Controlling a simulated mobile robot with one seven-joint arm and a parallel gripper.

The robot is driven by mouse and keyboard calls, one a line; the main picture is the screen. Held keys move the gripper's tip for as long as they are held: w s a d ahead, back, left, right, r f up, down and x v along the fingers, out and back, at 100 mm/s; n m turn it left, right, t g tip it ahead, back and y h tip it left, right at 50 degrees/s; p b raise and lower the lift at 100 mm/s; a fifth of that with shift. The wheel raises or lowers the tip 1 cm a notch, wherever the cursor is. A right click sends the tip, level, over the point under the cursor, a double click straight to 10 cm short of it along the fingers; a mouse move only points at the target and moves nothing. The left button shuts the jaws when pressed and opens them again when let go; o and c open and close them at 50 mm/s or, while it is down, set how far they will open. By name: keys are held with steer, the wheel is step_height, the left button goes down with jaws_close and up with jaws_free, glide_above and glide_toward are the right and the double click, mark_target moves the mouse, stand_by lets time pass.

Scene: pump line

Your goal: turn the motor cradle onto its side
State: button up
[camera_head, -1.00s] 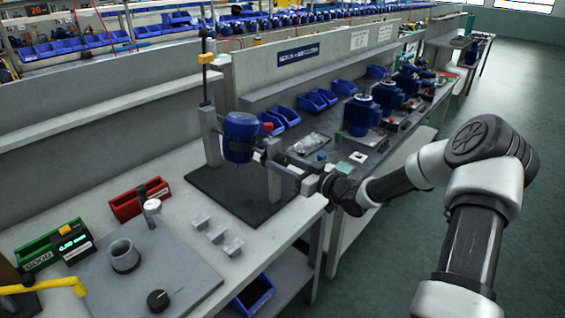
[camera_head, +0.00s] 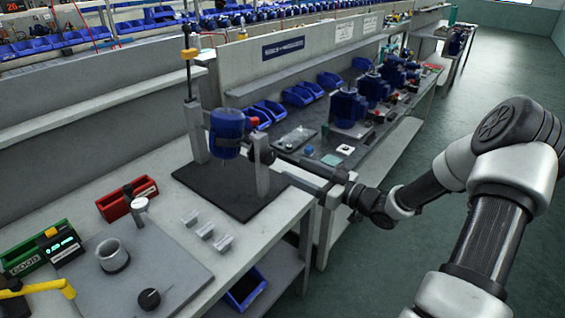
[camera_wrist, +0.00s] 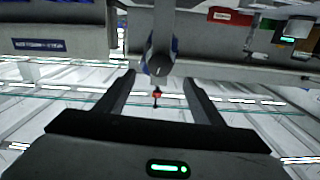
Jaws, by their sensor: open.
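The motor cradle (camera_head: 262,172) stands on a dark mat, with grey posts on either side of a blue motor (camera_head: 227,138). The motor hangs between the posts with its long axis about upright. A round dark hub sits on the near post. My gripper (camera_head: 283,167) is open and to the right of this post, pointing at it. In the wrist view the open fingers (camera_wrist: 159,78) show with the hub (camera_wrist: 160,64) between their tips in the picture. I see nothing held. Whether the fingertips overlap the hub in depth is unclear.
A tall pole with a yellow block (camera_head: 190,54) rises behind the cradle. Red (camera_head: 128,200) and green bins, small grey blocks and a grey plate (camera_head: 185,275) lie to the left. More motors (camera_head: 348,107) stand on the bench behind. The aisle at right is clear.

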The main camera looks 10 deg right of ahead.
steer(key=v, duration=0.6)
